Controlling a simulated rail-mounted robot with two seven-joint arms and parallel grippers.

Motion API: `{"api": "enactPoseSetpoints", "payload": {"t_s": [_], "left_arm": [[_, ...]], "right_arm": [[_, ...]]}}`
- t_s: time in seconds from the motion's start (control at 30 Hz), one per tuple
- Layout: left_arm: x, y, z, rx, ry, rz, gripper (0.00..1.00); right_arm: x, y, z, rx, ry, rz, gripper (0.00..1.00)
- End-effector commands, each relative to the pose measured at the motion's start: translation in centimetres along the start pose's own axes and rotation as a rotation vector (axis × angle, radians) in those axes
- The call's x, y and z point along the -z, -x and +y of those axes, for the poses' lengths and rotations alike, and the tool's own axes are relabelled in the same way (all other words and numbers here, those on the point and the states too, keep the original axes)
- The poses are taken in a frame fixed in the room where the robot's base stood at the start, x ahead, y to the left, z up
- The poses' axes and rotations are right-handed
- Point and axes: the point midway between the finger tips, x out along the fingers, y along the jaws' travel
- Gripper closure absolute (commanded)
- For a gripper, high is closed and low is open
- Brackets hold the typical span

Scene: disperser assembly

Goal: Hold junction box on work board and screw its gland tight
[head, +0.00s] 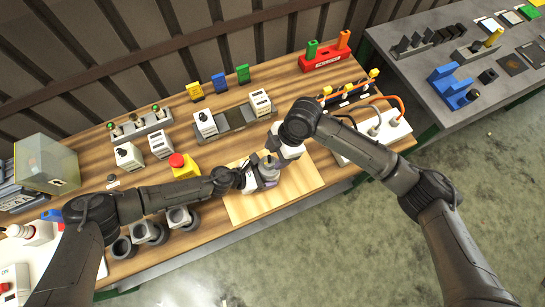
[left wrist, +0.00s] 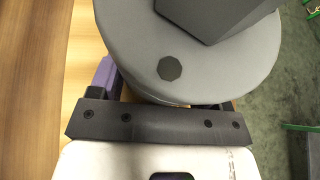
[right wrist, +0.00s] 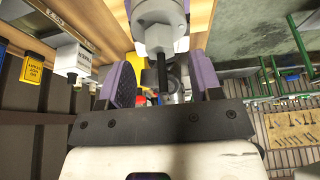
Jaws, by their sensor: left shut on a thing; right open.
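The pale wooden work board (head: 300,187) lies near the table's front edge. My left gripper (head: 264,183) is low over it, shut on the grey junction box (right wrist: 160,38), which the fingers partly hide. Its purple finger pad (left wrist: 103,75) shows in the left wrist view. My right gripper (right wrist: 160,85) is open, its two purple pads standing apart on either side of a thin dark rod-like part, perhaps the gland. In the head view my right gripper (head: 271,162) is just above the box. A large grey round part fills much of the left wrist view; I cannot tell what it is.
A yellow block with a red button (head: 182,164) stands left of the board. Several grey round parts (head: 122,248) line the front left. A white unit with orange cables (head: 372,142) stands right. Module rails stand behind. The board's right part is clear.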

Motion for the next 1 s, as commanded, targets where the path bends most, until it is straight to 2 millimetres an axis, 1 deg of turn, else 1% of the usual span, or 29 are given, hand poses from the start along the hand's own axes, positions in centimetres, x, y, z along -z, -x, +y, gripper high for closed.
{"api": "enactPoseSetpoints", "payload": {"t_s": [0.03,0.1,0.3,0.43,0.7,1.0], "left_arm": [[-0.1,0.0,0.0,0.001,0.0,-0.001,0.69],[-0.1,0.0,0.0,0.001,0.0,-0.001,0.69],[-0.1,0.0,0.0,0.001,0.0,-0.001,0.69],[-0.1,0.0,0.0,0.001,0.0,-0.001,0.69],[-0.1,0.0,0.0,0.001,0.0,-0.001,0.69],[-0.1,0.0,0.0,0.0,0.0,-0.001,0.69]], "right_arm": [[0.0,-0.8,0.0,0.002,-0.001,0.001,0.41],[0.0,-1.6,0.0,0.001,0.0,-0.001,0.41],[0.0,-3.0,0.0,0.0,-0.001,0.001,0.41],[0.0,-3.4,0.0,-0.001,-0.001,0.0,0.41],[0.0,-3.5,0.0,-0.001,0.0,0.0,0.41],[0.0,-3.4,0.0,-0.001,0.0,0.0,0.7]]}}
